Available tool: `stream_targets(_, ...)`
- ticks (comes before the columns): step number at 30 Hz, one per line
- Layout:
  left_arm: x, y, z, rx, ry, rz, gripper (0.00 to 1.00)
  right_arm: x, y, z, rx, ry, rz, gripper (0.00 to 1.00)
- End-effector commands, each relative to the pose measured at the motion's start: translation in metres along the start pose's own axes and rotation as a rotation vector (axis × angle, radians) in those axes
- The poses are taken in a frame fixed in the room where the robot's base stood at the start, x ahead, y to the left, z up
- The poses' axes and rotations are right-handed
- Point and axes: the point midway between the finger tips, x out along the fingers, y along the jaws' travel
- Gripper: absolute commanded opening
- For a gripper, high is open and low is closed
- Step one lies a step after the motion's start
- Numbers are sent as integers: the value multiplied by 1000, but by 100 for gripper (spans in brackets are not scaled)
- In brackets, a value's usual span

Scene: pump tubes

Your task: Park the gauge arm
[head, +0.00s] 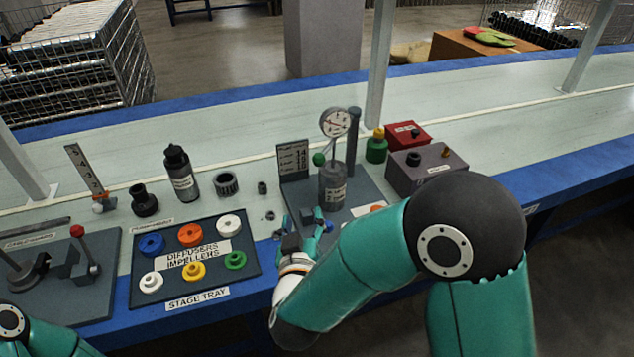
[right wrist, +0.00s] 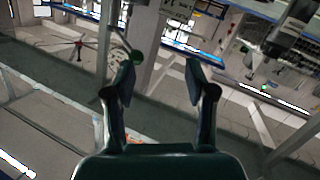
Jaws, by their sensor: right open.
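The round white dial gauge (head: 335,122) stands above a grey labelled cylinder (head: 333,187), beside a dark upright post (head: 353,142). A green knob (head: 318,159) sits just left of the thin stem under the dial. My right gripper (head: 305,217) is open and empty, in front of and lower in the picture than the green knob.
A blue knob (head: 328,227) lies close to my right gripper. The stage tray (head: 203,292) with coloured rings is to the left. A dark sign (head: 293,158) stands behind left. A grey box (head: 427,172) and red box (head: 408,134) are at right. The belt behind is clear.

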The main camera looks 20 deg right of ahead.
Motion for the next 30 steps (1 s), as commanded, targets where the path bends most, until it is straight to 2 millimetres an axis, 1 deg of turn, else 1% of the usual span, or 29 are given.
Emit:
stream_targets(1, 15, -6, 0, 0, 1, 0, 40, -8, 2, -8, -14, 50, 55, 55)
stream_targets(3, 19, -7, 0, 0, 1, 0, 40, -16, 11, -23, -35, 86, 119, 55)
stream_targets(5, 21, -7, 0, 0, 1, 0, 40, -20, 17, -30, -46, 100, 153, 55)
stream_targets(8, 20, -7, 0, 1, 1, 0, 40, -17, 22, -36, -54, 107, 176, 55)
stream_targets(10, 18, -7, 0, 1, 1, 0, 40, -9, 24, -37, -53, 106, 177, 55)
stream_targets(14, 18, -6, -1, 1, 1, 0, 40, 12, 28, -39, -52, 104, 178, 55)
stream_targets(24, 16, -6, 0, 0, 1, 0, 40, 84, 40, -46, -53, 105, 176, 55)
stream_targets(30, 14, -5, 0, 0, 1, 0, 40, 119, 46, -50, -54, 105, 174, 55)
